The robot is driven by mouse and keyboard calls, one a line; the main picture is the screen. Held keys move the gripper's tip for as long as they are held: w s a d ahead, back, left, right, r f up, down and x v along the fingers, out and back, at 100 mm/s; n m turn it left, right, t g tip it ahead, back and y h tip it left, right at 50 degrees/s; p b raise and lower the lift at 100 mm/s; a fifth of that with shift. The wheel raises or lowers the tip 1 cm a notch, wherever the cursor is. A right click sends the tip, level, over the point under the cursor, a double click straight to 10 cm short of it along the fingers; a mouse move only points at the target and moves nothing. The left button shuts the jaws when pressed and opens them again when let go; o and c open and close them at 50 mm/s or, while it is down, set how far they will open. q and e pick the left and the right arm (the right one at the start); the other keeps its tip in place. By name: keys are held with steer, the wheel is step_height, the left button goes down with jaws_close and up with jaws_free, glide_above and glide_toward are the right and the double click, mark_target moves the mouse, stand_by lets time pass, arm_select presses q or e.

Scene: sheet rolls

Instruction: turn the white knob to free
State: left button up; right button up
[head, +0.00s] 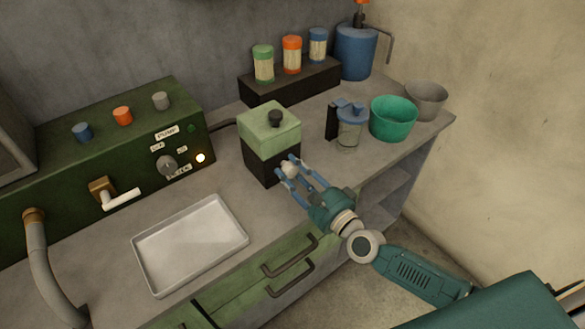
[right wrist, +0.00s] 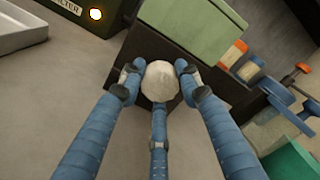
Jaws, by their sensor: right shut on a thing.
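The white knob (head: 290,169) is on the front of a box with a black lower part and a pale green top (head: 268,132). It also shows in the right wrist view (right wrist: 160,80), round and pale, at the middle. My right gripper (head: 291,172) is shut on the knob, with blue fingers on its left, right and lower sides. Any marking around the knob is hidden or too small to read. My left gripper is not in view.
A green pump panel (head: 85,155) with a grey dial and a lit lamp stands left. A metal tray (head: 190,245) lies in front. A lidded jug (head: 350,125), a green bowl (head: 393,118) and a grey bowl (head: 427,98) stand right. Bare counter lies between tray and box.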

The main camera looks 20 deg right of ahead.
steer(key=n+p, duration=0.1)
steer(key=n, duration=0.2)
steer(key=shift+a+r+n, duration=0.1)
steer(key=shift+n, duration=0.3)
steer(key=n+p, duration=0.1)
steer(key=n, duration=0.3)
steer(key=shift+n, duration=0.3)
steer(key=n+p, duration=0.1)
steer(key=n, duration=0.6)
steer(key=shift+s+f+p, duration=0.1)
steer(key=shift+f+p, duration=0.1)
steer(key=shift+p, duration=0.15)
steer(key=n+p, duration=0.1)
steer(key=n, duration=0.5)
steer(key=shift+f+n, duration=0.15)
steer(key=shift+n, duration=0.15)
steer(key=n, duration=0.5)
steer(key=shift+f, duration=0.15)
steer(key=shift+n, duration=0.3)
steer(key=o, duration=1.2)
